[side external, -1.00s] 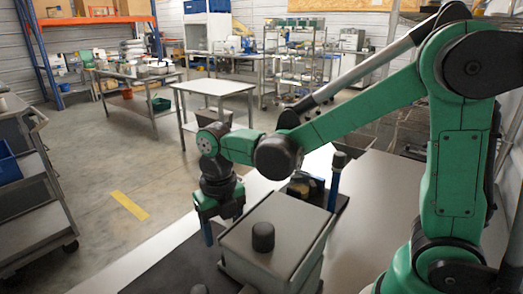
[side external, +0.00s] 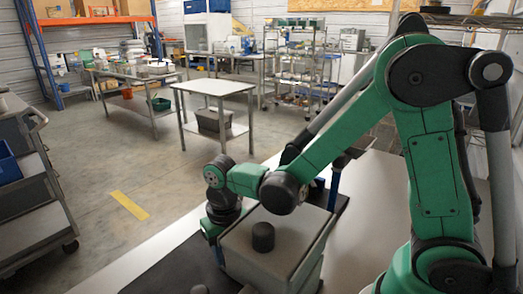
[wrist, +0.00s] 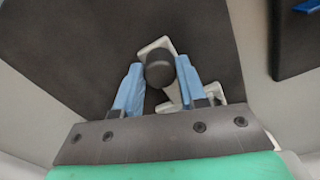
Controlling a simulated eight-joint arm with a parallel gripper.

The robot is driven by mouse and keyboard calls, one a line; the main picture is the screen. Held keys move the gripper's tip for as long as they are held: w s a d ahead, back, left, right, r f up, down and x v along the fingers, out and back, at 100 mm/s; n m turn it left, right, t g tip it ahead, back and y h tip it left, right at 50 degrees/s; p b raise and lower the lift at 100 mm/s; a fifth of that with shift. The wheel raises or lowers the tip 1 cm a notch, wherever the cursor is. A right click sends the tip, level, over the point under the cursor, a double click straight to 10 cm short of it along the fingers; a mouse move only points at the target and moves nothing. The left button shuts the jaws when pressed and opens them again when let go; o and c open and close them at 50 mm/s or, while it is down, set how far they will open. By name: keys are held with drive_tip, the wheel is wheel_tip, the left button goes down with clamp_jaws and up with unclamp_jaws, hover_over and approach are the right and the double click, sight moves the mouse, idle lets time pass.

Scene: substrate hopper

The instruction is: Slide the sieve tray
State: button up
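The grey box-shaped hopper (side external: 268,262) stands on the bench with a black knob (side external: 263,236) on its lid. My gripper is at the hopper's far left side in the side view, mostly hidden behind it. In the wrist view my gripper's blue fingers (wrist: 158,78) stand apart, one on each side of a round black knob (wrist: 160,68). The knob sits by a pale grey bracket (wrist: 155,46), which may be the sieve tray's handle. I cannot tell whether the fingers touch the knob. The sieve tray itself is not clearly visible.
A dark mat (side external: 182,272) lies under the hopper. A blue upright post (side external: 334,192) stands behind the hopper. The pale bench top (side external: 375,190) is clear to the right. In the wrist view, a dark panel with a blue item (wrist: 308,6) lies at upper right.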

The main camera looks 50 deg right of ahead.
drive_tip(key=shift+c, duration=1.3)
drive_tip(key=shift+w+a, duration=0.15)
drive_tip(key=shift+w, duration=4.75)
drive_tip(key=o, duration=0.8)
wheel_tip(320, 180, up, 7)
